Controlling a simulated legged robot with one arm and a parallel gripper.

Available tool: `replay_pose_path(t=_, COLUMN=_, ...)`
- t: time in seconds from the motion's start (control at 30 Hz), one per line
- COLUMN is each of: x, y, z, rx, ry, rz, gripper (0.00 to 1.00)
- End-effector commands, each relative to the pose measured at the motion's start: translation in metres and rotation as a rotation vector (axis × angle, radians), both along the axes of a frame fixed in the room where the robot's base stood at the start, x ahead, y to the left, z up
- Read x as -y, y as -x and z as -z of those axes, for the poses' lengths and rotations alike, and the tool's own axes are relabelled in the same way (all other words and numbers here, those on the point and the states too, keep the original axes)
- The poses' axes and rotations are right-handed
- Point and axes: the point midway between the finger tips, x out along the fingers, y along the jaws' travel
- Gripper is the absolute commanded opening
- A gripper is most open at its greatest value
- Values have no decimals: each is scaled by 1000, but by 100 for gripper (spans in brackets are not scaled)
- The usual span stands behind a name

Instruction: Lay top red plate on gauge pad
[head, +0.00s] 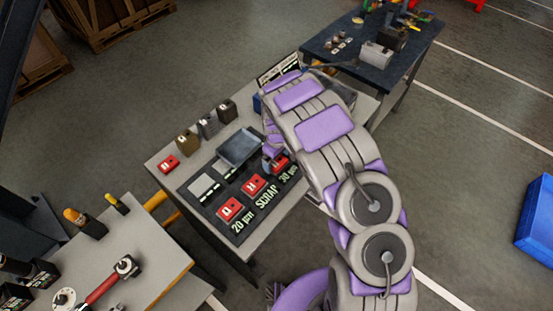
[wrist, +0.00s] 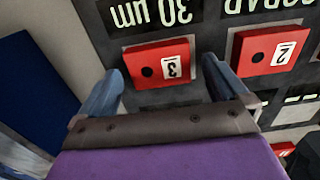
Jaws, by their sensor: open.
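A red plate marked 3 (wrist: 158,62) lies on the dark board under the "30 µm" label in the wrist view. My gripper (wrist: 161,76) is open and empty, with its fingertips on either side of this plate's near edge; I cannot tell whether they touch it. In the head view this plate (head: 281,163) is partly hidden by my arm. A red plate marked 2 (head: 253,186) lies beside it, also in the wrist view (wrist: 268,52). Another red plate (head: 229,209) is by "20 µm". A pale square pad (head: 201,187), perhaps the gauge pad, lies on the board's left.
A fourth-side red block (head: 168,163) sits at the table's left edge. A dark table (head: 375,48) with tools stands beyond; a tool bench (head: 110,265) is front left.

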Motion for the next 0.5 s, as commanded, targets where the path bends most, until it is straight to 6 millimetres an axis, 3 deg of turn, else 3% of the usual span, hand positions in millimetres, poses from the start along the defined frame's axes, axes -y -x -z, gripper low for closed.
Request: replay_pose_path(t=0.5, x=-2, y=-2, z=-111, rx=3, ry=0, rz=-2, gripper=100)
